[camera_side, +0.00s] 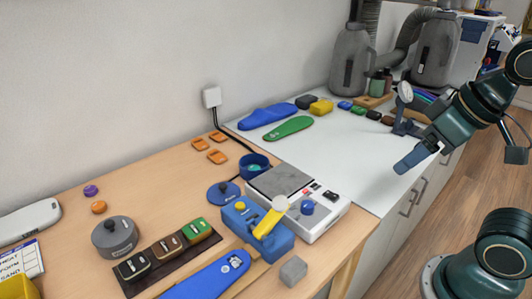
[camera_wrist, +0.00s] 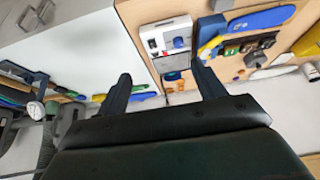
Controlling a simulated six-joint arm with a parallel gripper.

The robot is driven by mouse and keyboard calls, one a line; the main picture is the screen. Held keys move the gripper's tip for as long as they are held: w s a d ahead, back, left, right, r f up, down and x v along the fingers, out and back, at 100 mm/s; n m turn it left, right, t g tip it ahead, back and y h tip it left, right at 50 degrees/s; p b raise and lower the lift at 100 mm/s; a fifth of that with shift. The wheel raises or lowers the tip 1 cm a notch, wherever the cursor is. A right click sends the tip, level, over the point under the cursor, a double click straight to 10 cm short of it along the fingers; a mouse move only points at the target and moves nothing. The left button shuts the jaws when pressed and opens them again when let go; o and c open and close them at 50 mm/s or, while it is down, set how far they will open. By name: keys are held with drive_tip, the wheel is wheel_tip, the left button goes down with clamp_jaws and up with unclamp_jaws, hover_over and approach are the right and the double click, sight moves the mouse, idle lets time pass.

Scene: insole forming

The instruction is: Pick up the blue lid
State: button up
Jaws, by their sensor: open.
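The blue lid (camera_side: 224,192) is a flat round disc with a small knob, lying on the wooden table left of the white scale in the side view. A round blue pot (camera_side: 254,167), open at the top with teal inside, stands just behind it. My gripper (camera_side: 405,164) is well to the right of the lid, raised over the white worktop. In the wrist view my gripper's two dark fingers (camera_wrist: 161,84) are spread with nothing between them. I cannot make out the lid clearly there; the right finger covers part of that area.
The white scale (camera_side: 320,218) and blue clamp device (camera_side: 258,228) stand right of the lid. A grey round pot (camera_side: 115,237) and a tray of small blocks (camera_side: 170,262) are to its left and front. Blue (camera_side: 267,116) and green insoles (camera_side: 288,128) lie behind. Bare table lies left of the lid.

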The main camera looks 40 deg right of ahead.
drive_tip(key=shift+o, duration=0.2)
drive_tip(key=o, duration=0.6)
drive_tip(key=shift+o, duration=0.2)
